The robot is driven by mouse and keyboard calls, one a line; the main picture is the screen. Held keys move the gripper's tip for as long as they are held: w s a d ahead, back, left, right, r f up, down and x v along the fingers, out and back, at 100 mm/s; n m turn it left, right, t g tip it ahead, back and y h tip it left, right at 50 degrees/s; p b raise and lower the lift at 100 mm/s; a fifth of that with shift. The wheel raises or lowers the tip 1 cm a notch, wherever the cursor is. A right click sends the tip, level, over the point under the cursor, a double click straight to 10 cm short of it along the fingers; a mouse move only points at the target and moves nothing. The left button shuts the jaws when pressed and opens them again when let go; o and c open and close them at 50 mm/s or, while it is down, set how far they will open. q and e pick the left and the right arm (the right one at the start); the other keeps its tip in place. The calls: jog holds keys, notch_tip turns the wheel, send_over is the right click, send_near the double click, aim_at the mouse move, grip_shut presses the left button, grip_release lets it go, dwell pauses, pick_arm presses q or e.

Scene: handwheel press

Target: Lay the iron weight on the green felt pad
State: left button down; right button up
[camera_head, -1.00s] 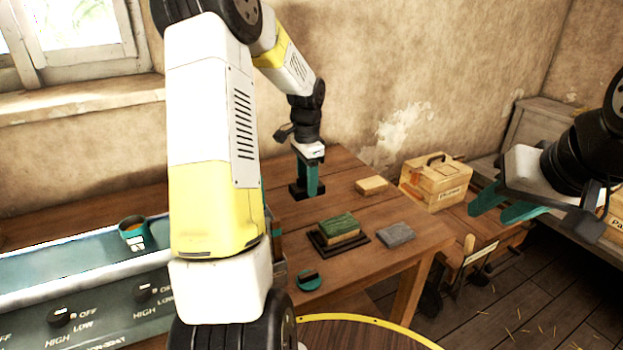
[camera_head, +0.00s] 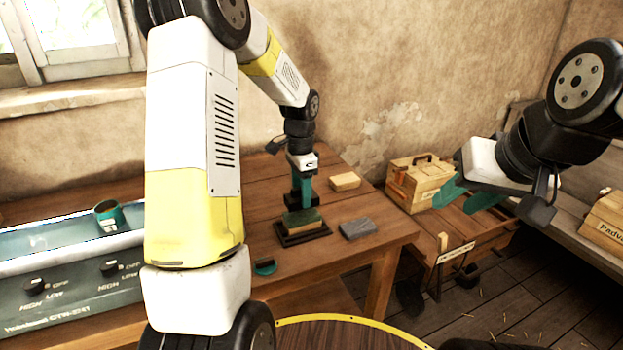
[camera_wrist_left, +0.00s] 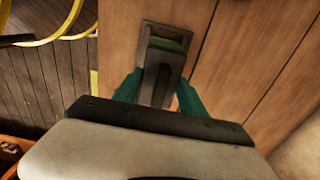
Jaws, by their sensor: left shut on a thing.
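My left gripper (camera_head: 302,203) is shut on the dark iron weight (camera_wrist_left: 157,82), which sits between its teal fingers in the left wrist view. In the head view the weight is a small dark block (camera_head: 294,199) largely hidden by the fingers. It is just above or at the far edge of the green felt pad (camera_head: 305,216); I cannot tell if they touch. The pad tops a wooden block in a dark tray (camera_head: 318,236). A strip of green (camera_wrist_left: 168,45) shows beyond the weight in the wrist view. My right gripper (camera_head: 453,205) is open and empty, off to the right.
A grey block (camera_head: 358,229) lies right of the tray, and a light wooden block (camera_head: 345,181) behind it. A teal round piece (camera_head: 265,267) is at the table's front. A wooden box (camera_head: 423,180) stands further right. A control unit (camera_head: 70,270) is at left.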

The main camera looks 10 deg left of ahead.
pick_arm(q)
jog(key=shift+f, duration=1.55)
jog(key=shift+f, duration=0.1)
jog(key=c, duration=0.6)
grip_release()
notch_tip(320, 180, up, 8)
jog(key=shift+f, duration=0.25)
jog(key=s+r+n+t, duration=0.2)
jog(key=s+r, duration=0.3)
jog(key=s, duration=0.3)
jog(key=s+d+r+n+t+h, duration=0.1)
jog(key=s+r+n, duration=0.3)
jog(key=s, duration=0.4)
jog(key=s+d+r+n+t+h, duration=0.1)
jog(key=s+r+n+t, duration=0.2)
jog(key=s, duration=0.5)
notch_tip(320, 180, up, 3)
jog(key=shift+s+f+n, duration=0.15)
jog(key=shift+f+n, duration=0.05)
jog(key=shift+n, duration=0.6)
